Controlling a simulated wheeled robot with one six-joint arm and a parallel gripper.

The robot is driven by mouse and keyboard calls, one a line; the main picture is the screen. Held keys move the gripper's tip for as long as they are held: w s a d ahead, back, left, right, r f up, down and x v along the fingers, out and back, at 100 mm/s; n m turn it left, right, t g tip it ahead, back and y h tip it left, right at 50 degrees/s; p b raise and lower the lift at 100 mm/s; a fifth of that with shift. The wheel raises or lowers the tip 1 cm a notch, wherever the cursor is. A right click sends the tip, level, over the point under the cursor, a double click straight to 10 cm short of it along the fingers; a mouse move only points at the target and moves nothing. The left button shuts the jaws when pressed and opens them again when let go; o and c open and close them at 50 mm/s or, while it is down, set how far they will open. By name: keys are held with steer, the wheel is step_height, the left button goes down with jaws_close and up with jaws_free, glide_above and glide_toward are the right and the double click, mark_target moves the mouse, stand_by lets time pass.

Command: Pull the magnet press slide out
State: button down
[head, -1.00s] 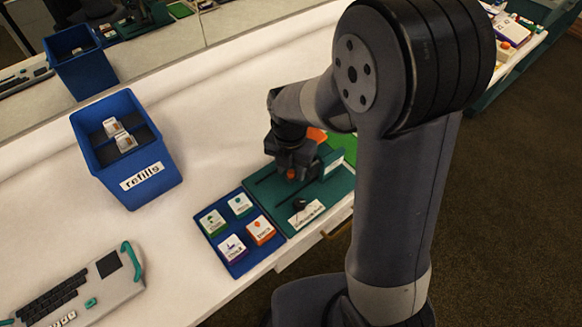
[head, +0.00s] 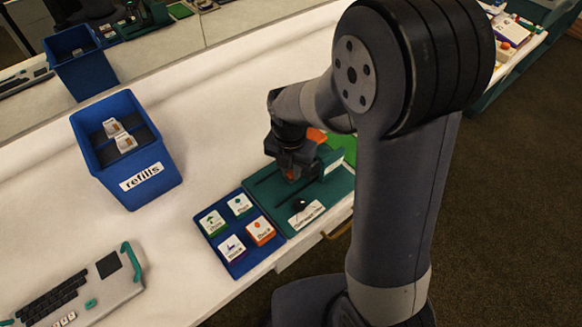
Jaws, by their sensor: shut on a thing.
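The magnet press (head: 268,198) is a dark green base with dark rails, a white label plate and a black knob (head: 299,204) near its front. My gripper (head: 292,176) is over the press, pointing down, and is shut on an orange-red part of the press slide (head: 291,177) low between its fingers. The fingers hide most of the slide. A green upright block of the press (head: 331,163) stands just right of the gripper. Another orange piece (head: 317,135) shows behind my wrist.
A blue tray (head: 213,235) with several picture tiles lies left of the press. A blue refills bin (head: 105,185) stands further left, and a keyboard-like device (head: 113,294) lies at the lower left. A bright green mat (head: 344,147) lies behind the press. White table is clear between bin and press.

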steer(key=s+a, duration=0.1)
steer(key=a, duration=0.1)
steer(key=s+a, duration=0.2)
steer(key=a, duration=0.1)
steer(key=s+a, duration=0.2)
steer(key=shift+a, duration=0.4)
steer(key=shift+s, duration=0.1)
steer(key=c, duration=1.5)
jaws_free()
steer(key=shift+a, duration=0.1)
steer(key=shift+o, duration=0.9)
steer(key=shift+r, duration=0.1)
step_height(320, 180, up, 11)
steer(key=p, duration=0.1)
